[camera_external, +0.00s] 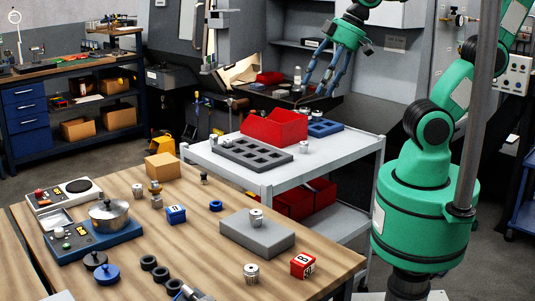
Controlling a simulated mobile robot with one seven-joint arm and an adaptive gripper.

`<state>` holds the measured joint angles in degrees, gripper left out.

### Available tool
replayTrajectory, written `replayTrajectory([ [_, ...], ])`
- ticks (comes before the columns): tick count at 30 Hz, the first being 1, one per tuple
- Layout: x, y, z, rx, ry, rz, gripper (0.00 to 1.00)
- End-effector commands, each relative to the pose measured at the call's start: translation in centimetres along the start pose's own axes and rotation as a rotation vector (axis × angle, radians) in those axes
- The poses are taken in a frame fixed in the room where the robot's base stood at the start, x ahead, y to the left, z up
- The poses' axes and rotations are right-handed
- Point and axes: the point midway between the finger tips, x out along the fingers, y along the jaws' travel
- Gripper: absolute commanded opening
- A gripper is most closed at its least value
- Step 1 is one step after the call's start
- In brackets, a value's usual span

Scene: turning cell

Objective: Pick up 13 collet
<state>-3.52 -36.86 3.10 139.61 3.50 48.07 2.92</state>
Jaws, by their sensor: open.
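Several silver slotted collets are in view, and no number can be read on any of them. One collet (256,217) stands upright on a grey block (258,238) on the wooden table. Another collet (251,273) stands upright on the table in front of that block. Smaller silver cylinders (137,190) stand at the left of the table, and one silver piece (304,147) stands on the white cart. I cannot tell which is the 13 collet. My gripper (318,88) is open and empty, fingers down, high behind the cart, apart from all of them.
A red bin (273,128), a dark slotted tray (252,151) and a blue tray (324,128) sit on the white cart (210,163).

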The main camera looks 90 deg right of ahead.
Motion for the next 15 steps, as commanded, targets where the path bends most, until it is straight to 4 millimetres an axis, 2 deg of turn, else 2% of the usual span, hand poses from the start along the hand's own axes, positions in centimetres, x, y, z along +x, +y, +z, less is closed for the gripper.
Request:
replayTrajectory([
  [6, 3.5, -4.1, -3.4, 0.045, -0.059, -0.064, 0.55],
  [15, 9.3, -10.3, -6.5, 0.123, -0.139, -0.130, 0.55],
])
